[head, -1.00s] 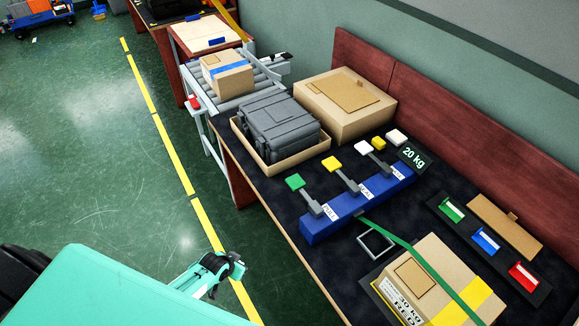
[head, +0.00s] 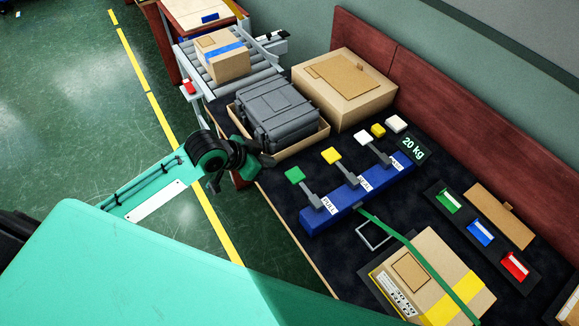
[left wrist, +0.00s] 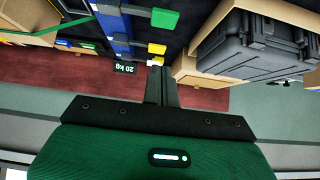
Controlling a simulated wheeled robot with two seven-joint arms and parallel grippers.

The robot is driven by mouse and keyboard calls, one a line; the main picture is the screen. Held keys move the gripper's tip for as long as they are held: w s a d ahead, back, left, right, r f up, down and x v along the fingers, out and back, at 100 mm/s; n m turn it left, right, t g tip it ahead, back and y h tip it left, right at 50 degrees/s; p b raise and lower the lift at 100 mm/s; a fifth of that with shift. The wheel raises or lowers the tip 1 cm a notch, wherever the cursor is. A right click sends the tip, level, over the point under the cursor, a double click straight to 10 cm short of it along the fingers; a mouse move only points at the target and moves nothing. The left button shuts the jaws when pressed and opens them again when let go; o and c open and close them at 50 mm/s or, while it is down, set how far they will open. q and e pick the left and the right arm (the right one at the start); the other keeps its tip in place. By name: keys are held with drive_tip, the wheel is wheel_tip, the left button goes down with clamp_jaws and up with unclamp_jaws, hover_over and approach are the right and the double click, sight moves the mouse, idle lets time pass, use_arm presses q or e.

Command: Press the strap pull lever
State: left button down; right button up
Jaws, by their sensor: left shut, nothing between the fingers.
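A blue lever base (head: 318,219) stands on the dark bench top with three levers. The lever with the green pad (head: 295,175) is at the near end, beside a label that seems to read PULL. A yellow-pad lever (head: 331,156) and a white-pad lever (head: 363,138) stand behind it. My left gripper (head: 267,160) is shut and empty, up and left of the green pad in the head view and apart from it. In the left wrist view its fingers (left wrist: 160,84) are together, with the green pad (left wrist: 165,18) above them. My right gripper is not in view.
A grey case (head: 275,112) in an open carton sits close to my left gripper. A strapped box (head: 440,265) with a green strap lies at the right end. A closed carton (head: 343,90) and a 20 kg display (head: 413,149) stand behind.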

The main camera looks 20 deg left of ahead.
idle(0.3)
use_arm(q)
drive_tip(key=p, duration=0.3)
hover_over(298, 173)
drive_tip(key=s+a, duration=0.2)
drive_tip(key=f, duration=0.6)
drive_tip(key=shift+s+d+f, duration=0.15)
drive_tip(key=shift+s+f, duration=0.05)
drive_tip(key=shift+f, duration=0.2)
wheel_tip(298, 173, down, 3)
drive_tip(key=shift+f+p, duration=0.1)
drive_tip(key=shift+p, duration=0.2)
drive_tip(key=shift+f, duration=0.55)
